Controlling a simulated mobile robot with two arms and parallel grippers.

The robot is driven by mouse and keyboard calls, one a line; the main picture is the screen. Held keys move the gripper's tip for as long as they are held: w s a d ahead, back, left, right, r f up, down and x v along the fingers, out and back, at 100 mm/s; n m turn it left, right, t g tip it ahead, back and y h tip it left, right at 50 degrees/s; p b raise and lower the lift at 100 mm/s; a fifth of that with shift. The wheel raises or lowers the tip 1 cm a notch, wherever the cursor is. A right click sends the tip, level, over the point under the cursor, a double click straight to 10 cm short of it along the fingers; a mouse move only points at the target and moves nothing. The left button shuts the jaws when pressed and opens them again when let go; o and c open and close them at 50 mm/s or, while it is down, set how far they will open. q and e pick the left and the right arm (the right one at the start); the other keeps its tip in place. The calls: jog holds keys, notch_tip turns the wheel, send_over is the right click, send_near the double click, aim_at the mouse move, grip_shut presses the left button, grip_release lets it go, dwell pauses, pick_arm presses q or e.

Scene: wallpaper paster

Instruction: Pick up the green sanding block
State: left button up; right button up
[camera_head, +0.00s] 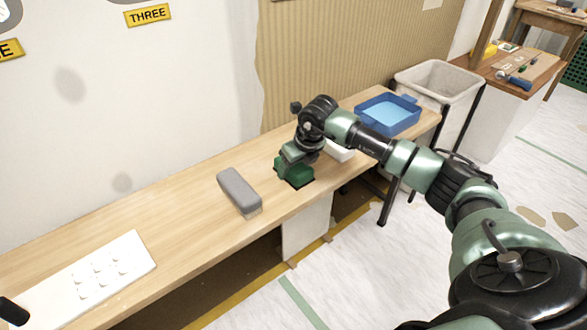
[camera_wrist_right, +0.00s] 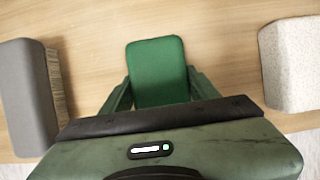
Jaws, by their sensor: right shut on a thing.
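The green sanding block (camera_head: 295,174) lies on the wooden bench, with my right gripper (camera_head: 291,160) directly above and around it. In the right wrist view the green sanding block (camera_wrist_right: 157,72) sits between the two fingers of my right gripper (camera_wrist_right: 158,92). The gripper is shut on the block. The block appears to be at bench level; I cannot tell whether it touches the bench. My left gripper is not clearly in view; only a small black part shows at the lower left edge.
A grey block (camera_head: 238,191) stands left of the green one, and a white block (camera_head: 340,152) right of it. A blue tray (camera_head: 388,129) is farther right on the bench (camera_head: 172,222). A white board (camera_head: 128,250) with several round pieces lies at left.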

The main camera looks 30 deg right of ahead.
jog(key=shift+r, duration=0.1)
